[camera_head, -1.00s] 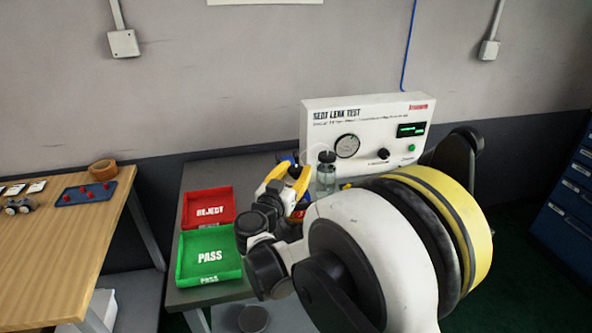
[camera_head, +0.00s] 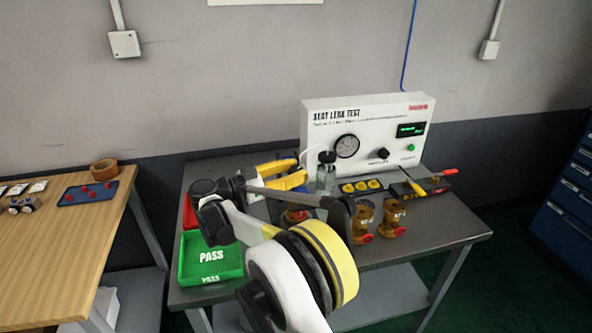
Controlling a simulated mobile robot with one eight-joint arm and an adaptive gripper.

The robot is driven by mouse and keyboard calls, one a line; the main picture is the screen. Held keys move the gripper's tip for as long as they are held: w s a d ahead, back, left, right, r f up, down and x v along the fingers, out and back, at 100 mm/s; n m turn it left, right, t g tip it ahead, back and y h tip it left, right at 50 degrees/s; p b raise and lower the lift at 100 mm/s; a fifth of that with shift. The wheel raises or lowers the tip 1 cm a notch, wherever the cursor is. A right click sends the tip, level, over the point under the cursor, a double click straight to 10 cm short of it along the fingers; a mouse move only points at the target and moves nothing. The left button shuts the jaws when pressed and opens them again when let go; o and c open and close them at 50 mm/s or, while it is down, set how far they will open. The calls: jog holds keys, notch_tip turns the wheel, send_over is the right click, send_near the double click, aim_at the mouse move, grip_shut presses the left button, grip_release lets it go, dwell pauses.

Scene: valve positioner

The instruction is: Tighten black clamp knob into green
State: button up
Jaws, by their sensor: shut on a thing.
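My gripper (camera_head: 302,172), with yellow fingers, is at the back middle of the grey test bench, just left of a glass bottle with a black top. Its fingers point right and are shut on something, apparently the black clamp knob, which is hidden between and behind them. I cannot make out the knob's turn or any green mark on it. A dark fixture (camera_head: 284,205) shows partly below the fingers, with a brass valve (camera_head: 297,215) at it, largely covered by my arm.
The glass bottle (camera_head: 326,178) stands close to the fingertips. Behind is the white leak-test panel (camera_head: 365,135). Brass valves (camera_head: 392,217) and a tool with red and yellow handles (camera_head: 430,187) lie to the right.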

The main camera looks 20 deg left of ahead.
dwell(0.5)
jog(key=o, duration=1.2)
jog(key=shift+d, duration=0.1)
jog(key=v, duration=1.2)
jog(key=shift+w, duration=0.15)
